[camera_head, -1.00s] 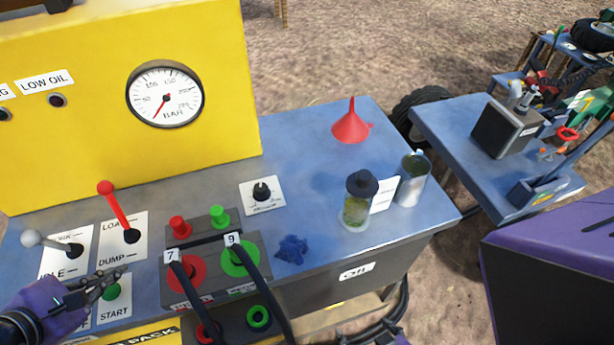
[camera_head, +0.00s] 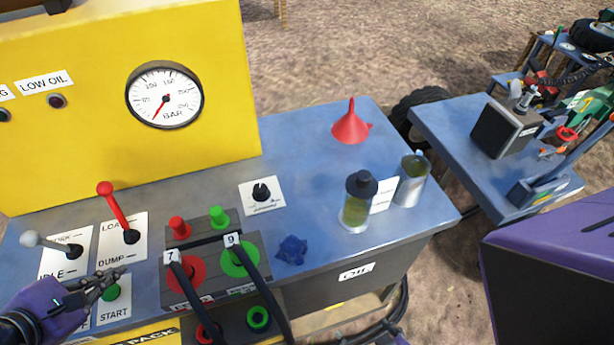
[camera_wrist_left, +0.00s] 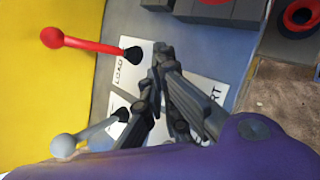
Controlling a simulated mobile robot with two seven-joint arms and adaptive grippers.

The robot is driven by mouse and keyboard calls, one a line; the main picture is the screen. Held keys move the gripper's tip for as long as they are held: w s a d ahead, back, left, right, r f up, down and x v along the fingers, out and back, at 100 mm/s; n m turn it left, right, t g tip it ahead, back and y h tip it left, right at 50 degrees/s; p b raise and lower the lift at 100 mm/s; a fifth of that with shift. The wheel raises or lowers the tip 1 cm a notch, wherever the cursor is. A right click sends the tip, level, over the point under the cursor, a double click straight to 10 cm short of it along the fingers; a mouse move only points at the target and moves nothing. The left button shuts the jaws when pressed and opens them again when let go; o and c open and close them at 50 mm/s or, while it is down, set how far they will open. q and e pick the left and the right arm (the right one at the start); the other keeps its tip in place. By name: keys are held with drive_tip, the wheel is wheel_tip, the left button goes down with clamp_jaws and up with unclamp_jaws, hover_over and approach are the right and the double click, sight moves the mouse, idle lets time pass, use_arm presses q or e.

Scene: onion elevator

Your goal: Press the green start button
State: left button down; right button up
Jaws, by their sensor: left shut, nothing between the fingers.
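The green start button (camera_head: 111,293) sits on a white plate marked START at the lower left of the blue bench. My left gripper (camera_head: 116,273) is shut and empty, its fingertips just above and beside the button in the head view. I cannot tell whether they touch it. In the left wrist view my left gripper (camera_wrist_left: 160,50) lies over the white plates, with START partly covered and the button hidden. My right gripper is not in view.
A red-knobbed lever (camera_head: 117,212) and a grey-knobbed lever (camera_head: 48,243) stand close behind the gripper. A hose coupling block (camera_head: 213,272) with black hoses is to the right. A gauge (camera_head: 165,95) is on the yellow panel. A jar (camera_head: 357,205) and funnel (camera_head: 350,125) stand further right.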

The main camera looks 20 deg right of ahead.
use_arm(q)
drive_tip(key=shift+f, duration=0.1)
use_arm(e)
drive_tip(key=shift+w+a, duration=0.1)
use_arm(q)
drive_tip(key=shift+f, duration=0.3)
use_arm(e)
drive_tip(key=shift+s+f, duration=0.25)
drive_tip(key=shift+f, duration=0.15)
use_arm(q)
drive_tip(key=shift+f+b, duration=0.3)
drive_tip(key=shift+b, duration=0.1)
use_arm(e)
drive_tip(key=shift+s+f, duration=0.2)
use_arm(q)
drive_tip(key=shift+f, duration=0.35)
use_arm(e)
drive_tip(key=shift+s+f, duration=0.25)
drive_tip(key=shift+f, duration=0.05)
use_arm(q)
drive_tip(key=shift+r, duration=0.1)
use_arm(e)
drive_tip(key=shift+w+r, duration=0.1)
use_arm(q)
drive_tip(key=shift+r+p, duration=0.4)
drive_tip(key=shift+r, duration=0.55)
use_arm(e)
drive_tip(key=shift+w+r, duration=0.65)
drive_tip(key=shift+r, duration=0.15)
